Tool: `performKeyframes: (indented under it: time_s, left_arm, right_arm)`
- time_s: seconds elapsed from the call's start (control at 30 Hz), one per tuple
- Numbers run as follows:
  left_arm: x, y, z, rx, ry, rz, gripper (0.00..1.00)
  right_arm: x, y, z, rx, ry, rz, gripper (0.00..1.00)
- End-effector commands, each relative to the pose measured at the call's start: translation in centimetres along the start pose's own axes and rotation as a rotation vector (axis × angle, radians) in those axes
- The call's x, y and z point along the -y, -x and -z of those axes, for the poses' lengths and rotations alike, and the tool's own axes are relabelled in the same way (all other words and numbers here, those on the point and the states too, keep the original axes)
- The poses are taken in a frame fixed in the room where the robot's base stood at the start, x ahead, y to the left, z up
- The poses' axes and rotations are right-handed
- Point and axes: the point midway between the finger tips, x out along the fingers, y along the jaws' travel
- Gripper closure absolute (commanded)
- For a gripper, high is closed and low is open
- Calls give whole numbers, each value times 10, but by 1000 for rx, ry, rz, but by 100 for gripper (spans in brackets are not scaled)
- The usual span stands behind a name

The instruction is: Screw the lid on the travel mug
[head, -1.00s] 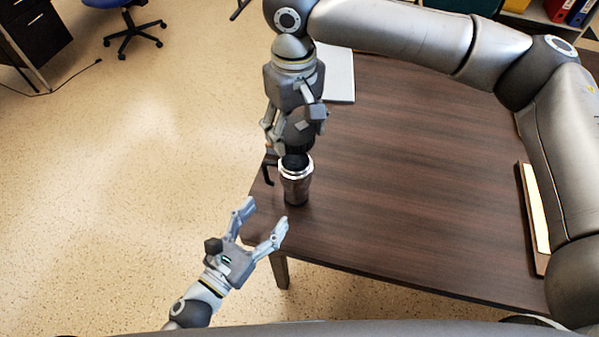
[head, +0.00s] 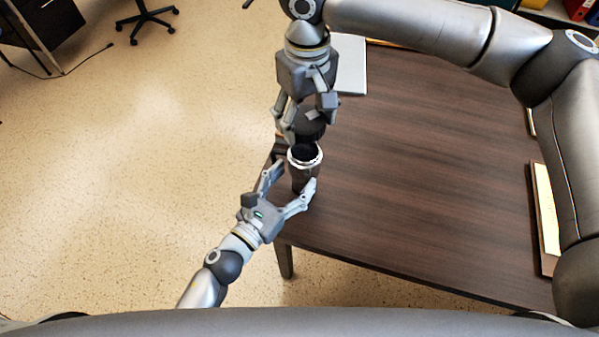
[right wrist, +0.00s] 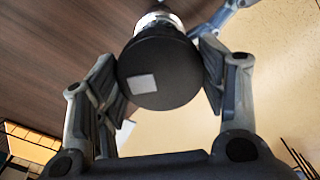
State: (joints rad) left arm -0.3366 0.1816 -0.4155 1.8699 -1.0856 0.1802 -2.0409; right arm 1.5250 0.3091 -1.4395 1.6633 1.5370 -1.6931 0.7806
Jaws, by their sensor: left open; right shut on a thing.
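The travel mug (head: 302,176), dark with a silver rim, stands upright near the table's left front corner. My right gripper (head: 308,127) is shut on the black lid (right wrist: 160,75), above the mug in the head view. In the right wrist view the lid is round with a pale square on top, and the mug's silver rim (right wrist: 158,18) shows past it. I cannot tell whether lid and mug touch. My left gripper (head: 291,182) is open, its fingers on either side of the mug's body, not visibly closed on it.
The dark wooden table (head: 430,180) is clear to the right of the mug. A white sheet or pad (head: 352,75) lies at the back, and a tray with paper (head: 546,215) at the right edge. The table's left edge is close to the mug, with open floor beyond.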

Motion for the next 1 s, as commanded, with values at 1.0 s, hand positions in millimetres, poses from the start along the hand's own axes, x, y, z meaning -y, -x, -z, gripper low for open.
performKeyframes:
  time_s: [1.0]
  left_arm:
    - [0,-44,0,0,1,0,69]
  right_arm:
    - [0,0,0,0,0,0,55]
